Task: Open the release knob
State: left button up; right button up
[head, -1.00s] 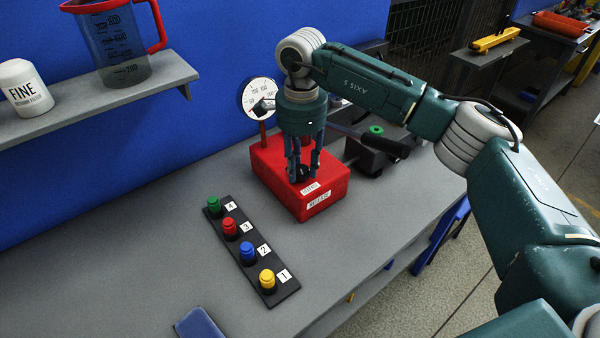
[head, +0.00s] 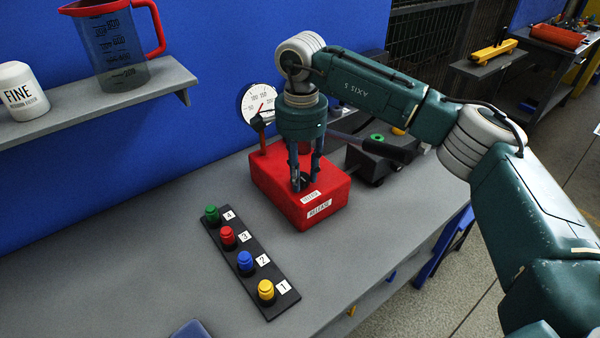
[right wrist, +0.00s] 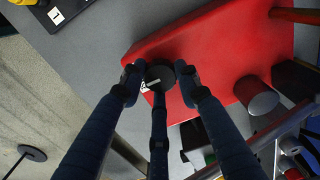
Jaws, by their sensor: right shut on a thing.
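The red box with a white RELEASE label (head: 319,208) stands on the grey bench. My right gripper (head: 304,182) points straight down over the front part of its top. In the right wrist view, the round dark release knob (right wrist: 159,75) sits between the fingertips of my right gripper (right wrist: 158,78), which are shut on it. A white pointer-like mark shows beside the knob. In the head view the fingers mostly hide the knob. My left gripper is in neither view.
A round gauge (head: 259,104) stands behind the box. A strip of numbered coloured pegs (head: 249,263) lies in front. A shelf (head: 170,76) holds a jug and a white container.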

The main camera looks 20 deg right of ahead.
aim_at(304, 175)
jog(key=shift+w+d+r, duration=0.1)
jog(key=shift+w+d, duration=0.05)
jog(key=shift+d, duration=0.15)
jog(key=o, duration=1.1)
jog(key=shift+c, duration=0.2)
jog(key=shift+o, duration=0.4)
jog(key=shift+d, duration=0.15)
jog(key=shift+a+r, duration=0.2)
jog(key=shift+r, duration=0.1)
notch_tip(304, 175, up, 11)
jog(key=shift+d+r, duration=0.15)
jog(key=shift+d, duration=0.05)
